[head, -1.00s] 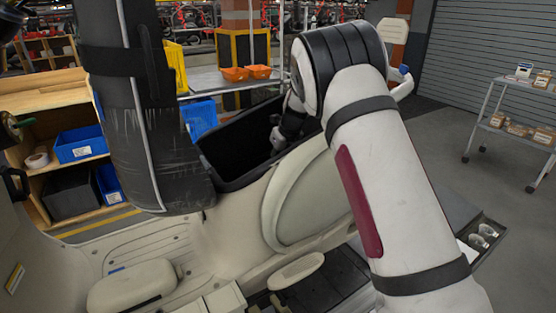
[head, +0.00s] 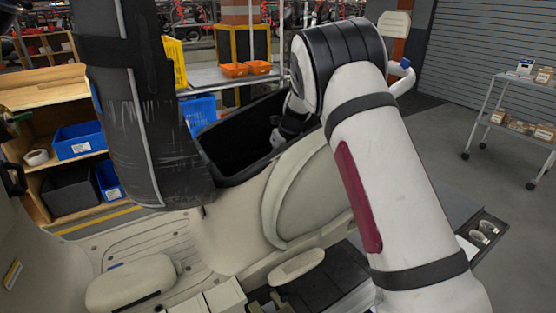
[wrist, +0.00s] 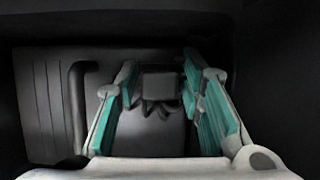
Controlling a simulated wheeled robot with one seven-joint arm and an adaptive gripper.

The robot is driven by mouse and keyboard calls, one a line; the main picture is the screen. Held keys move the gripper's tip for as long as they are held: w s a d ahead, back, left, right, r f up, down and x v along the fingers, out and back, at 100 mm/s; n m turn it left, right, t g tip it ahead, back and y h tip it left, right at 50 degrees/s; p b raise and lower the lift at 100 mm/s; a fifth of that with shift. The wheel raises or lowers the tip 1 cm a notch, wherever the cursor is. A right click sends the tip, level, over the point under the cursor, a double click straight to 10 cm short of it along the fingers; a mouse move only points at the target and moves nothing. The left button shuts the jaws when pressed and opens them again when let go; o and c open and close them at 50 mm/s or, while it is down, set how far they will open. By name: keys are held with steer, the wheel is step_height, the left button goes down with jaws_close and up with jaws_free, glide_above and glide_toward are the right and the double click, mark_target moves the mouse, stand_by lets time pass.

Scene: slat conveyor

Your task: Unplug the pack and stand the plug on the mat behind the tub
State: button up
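In the head view the black tub (head: 232,178) is open, set in a cream body. My gripper (wrist: 161,72) reaches down into it, and my arm and the tub wall hide the fingers there. In the wrist view its two teal-padded fingers are apart. A dark block (wrist: 160,86), which looks like the plug, lies between the fingertips, with loops like cable just below it. Narrow gaps seem to show beside it, but contact is hard to judge. A dark ribbed shape with a handle, perhaps the pack (wrist: 45,105), is at the left. I cannot make out the mat.
Close dark walls surround my gripper in the wrist view. In the head view, orange bins (head: 247,69) stand on a table behind the tub. A wooden shelf with blue bins (head: 80,142) is at the left. A wheeled cart (head: 510,125) stands right, with open floor around it.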

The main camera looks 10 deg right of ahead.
steer(key=shift+o, duration=0.2)
steer(key=shift+r, duration=0.1)
steer(key=v, duration=1.2)
